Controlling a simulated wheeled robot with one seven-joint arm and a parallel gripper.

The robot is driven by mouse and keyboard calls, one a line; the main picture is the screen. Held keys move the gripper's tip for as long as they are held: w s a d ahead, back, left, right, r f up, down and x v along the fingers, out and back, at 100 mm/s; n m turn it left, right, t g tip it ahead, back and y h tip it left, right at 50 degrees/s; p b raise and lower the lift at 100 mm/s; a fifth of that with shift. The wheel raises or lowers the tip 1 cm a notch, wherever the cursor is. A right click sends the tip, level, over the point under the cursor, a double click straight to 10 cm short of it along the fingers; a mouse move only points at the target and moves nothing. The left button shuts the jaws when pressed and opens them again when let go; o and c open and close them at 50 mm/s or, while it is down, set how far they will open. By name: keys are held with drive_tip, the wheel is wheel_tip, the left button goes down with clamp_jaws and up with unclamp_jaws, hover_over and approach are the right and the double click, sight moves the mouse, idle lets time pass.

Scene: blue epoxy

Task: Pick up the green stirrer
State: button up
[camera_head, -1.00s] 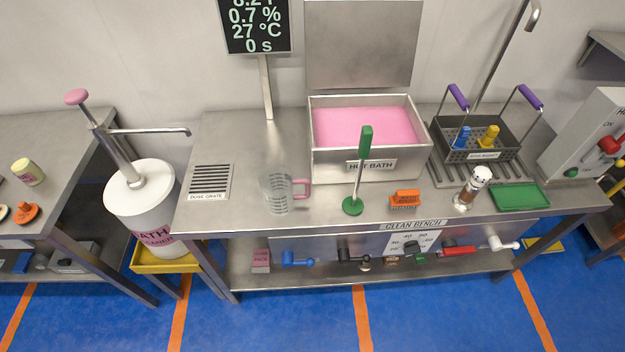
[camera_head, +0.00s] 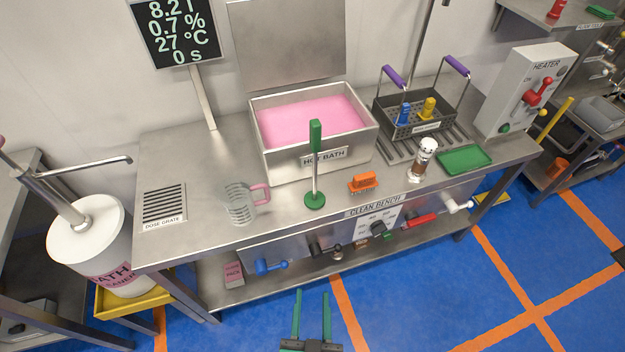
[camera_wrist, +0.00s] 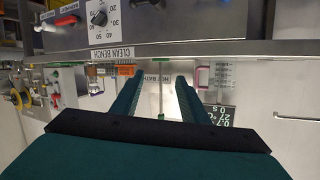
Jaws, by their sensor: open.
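The green stirrer (camera_head: 315,165) stands upright on the steel bench, with a green grip on top, a pale shaft and a round green foot. It is in front of the hot bath (camera_head: 330,157), whose tank holds pink liquid. My gripper (camera_head: 312,293) is low in front of the bench, apart from the stirrer, with its two teal fingers spread and nothing between them. In the wrist view my gripper (camera_wrist: 157,80) is also open, and the stirrer (camera_wrist: 161,103) shows small and thin beyond it, between the fingers.
A measuring jug (camera_head: 240,203) stands left of the stirrer, and an orange brush-like block (camera_head: 363,182) lies to its right. A brown-filled shaker (camera_head: 422,160), a green tray (camera_head: 464,159) and a dark basket (camera_head: 412,122) are farther right. The bench front carries several knobs and handles.

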drive_tip(key=w+r+y, duration=0.1)
drive_tip(key=w+r, duration=0.3)
drive_tip(key=w, duration=0.8)
drive_tip(key=n+g+y, duration=0.2)
drive_tip(key=n+y, duration=0.2)
drive_tip(key=n, duration=0.2)
approach(310, 123)
drive_tip(key=w+f, duration=0.2)
drive_tip(key=f, duration=0.1)
drive_tip(key=shift+w, duration=0.35)
drive_tip(key=shift+x, duration=5.35)
drive_tip(key=shift+w+d+r, duration=0.1)
drive_tip(key=shift+w+d, duration=0.05)
clamp_jaws()
